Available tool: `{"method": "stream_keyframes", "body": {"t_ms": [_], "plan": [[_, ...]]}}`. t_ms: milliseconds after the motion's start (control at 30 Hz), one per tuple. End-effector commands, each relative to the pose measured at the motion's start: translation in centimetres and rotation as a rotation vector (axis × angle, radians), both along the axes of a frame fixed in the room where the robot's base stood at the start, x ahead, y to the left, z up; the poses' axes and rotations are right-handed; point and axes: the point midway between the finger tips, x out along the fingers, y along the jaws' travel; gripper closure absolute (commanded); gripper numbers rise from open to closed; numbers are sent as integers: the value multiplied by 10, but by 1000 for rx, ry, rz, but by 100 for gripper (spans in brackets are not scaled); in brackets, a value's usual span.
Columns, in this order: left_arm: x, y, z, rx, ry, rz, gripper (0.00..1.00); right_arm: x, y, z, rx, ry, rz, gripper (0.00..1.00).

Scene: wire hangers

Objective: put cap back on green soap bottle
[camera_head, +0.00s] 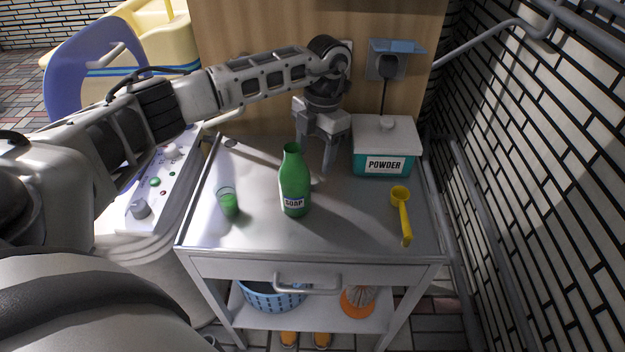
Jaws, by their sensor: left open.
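The green soap bottle (294,185) stands upright and uncapped on the grey metal cart top (340,225), its SOAP label facing me. A small see-through green cup (228,203) stands to its left, apart from it; I cannot tell whether this is the cap. My left gripper (316,158) reaches in from behind and points down just behind and to the right of the bottle. It is open, and the bottle hides part of its fingers. A small pale spot (317,182) shows beside the bottle below the gripper; it is too small to identify. My right gripper is out of view.
A teal POWDER box (384,163) with a grey lid stands at the back right. A yellow scoop (402,210) lies at the right. A wooden panel with a socket (386,66) is behind. A washer with knobs (155,185) adjoins the left. The cart's front middle is clear.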

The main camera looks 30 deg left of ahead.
Motion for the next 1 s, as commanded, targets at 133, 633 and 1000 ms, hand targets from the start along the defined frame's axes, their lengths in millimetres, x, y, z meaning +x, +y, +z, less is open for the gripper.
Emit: {"method": "stream_keyframes", "body": {"t_ms": [133, 633, 1000], "plan": [[0, 0, 0, 0, 0, 0, 41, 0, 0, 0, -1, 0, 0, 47], [-12, -3, -51, -1, 1, 0, 41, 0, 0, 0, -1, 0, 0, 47], [-12, -4, -51, -1, 0, 0, 55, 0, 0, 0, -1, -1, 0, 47]]}}
